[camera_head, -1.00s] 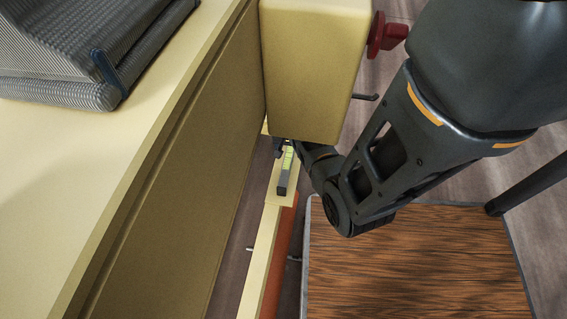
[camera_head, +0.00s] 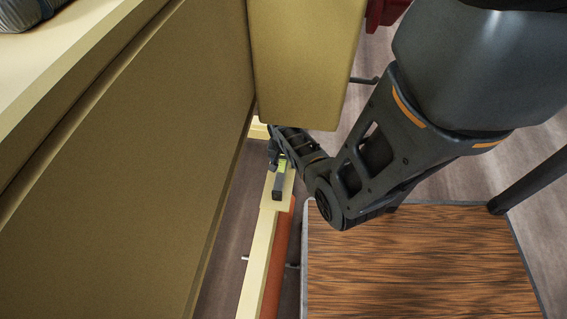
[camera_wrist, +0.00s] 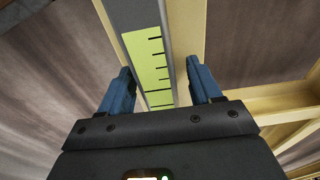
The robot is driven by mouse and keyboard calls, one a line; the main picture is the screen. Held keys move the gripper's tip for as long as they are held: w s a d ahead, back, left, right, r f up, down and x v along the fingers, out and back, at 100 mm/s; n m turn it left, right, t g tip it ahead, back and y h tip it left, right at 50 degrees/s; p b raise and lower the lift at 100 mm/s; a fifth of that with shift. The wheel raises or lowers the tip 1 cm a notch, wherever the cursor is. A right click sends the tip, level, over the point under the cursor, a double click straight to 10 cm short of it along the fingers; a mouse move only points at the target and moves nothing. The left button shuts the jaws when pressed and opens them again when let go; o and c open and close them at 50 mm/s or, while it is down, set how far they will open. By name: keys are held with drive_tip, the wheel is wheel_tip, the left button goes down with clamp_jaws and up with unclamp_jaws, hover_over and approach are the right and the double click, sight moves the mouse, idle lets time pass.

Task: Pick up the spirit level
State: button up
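The spirit level (camera_head: 277,193) is a dark grey bar with a yellow-green marked face. It lies on a pale beam (camera_head: 256,262) beside the yellow bench side. In the wrist view the level (camera_wrist: 153,62) runs away from me between my two blue fingers. My gripper (camera_wrist: 160,72) is open, with one finger on each side of the level. A gap shows at the right finger; the left finger looks very near the level's edge, and I cannot tell if it touches. In the head view my gripper (camera_head: 275,152) is at the level's far end, partly hidden by its own wrist.
A yellow block (camera_head: 305,65) stands just beyond my gripper. The tall bench side (camera_head: 130,150) is close on the left. A wood-topped platform (camera_head: 420,265) lies to the right. A red-brown strip (camera_head: 275,270) runs along the beam. Pale framing (camera_wrist: 275,105) shows at the wrist view's right.

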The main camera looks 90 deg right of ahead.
clamp_jaws()
idle(0.4)
